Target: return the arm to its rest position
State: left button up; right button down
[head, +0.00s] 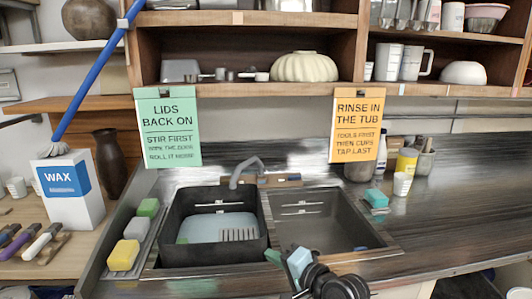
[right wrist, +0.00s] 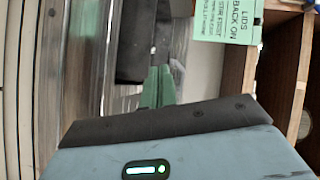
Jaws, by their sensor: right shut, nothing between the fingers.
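My right gripper (head: 272,256) shows at the bottom centre of the head view, over the front edge of the sink area. Its pale blue body and my black arm come up from the bottom edge. In the right wrist view the green fingers (right wrist: 157,86) are together, with nothing held between them. My left gripper is in neither view.
A wax box (head: 72,212) stands further left. Cups and bottles stand behind right. The right counter (head: 470,200) is mostly clear.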

jog(key=s+d+f+n+h, duration=0.1)
jog(key=s+d+f+h, duration=0.3)
jog(key=s+f, duration=0.55)
jog(key=s+d+f+n+h, duration=0.15)
jog(key=s+d+f, duration=0.4)
jog(key=f, duration=0.75)
jog(key=s+d+f+n+g+h, duration=0.1)
jog(key=s+d+f+n, duration=0.1)
jog(key=s, duration=0.6)
jog(key=s+d+f+n+h, duration=0.1)
jog(key=s+d+f+n, duration=0.1)
jog(key=s, duration=0.6)
jog(key=s+d+f+n+g+h, duration=0.1)
jog(key=s+d+f, duration=0.3)
jog(key=s, duration=0.4)
jog(key=shift+s+d+f+n+g, duration=0.3)
jog(key=shift+d+f+n, duration=0.05)
jog(key=shift+f+n, duration=0.3)
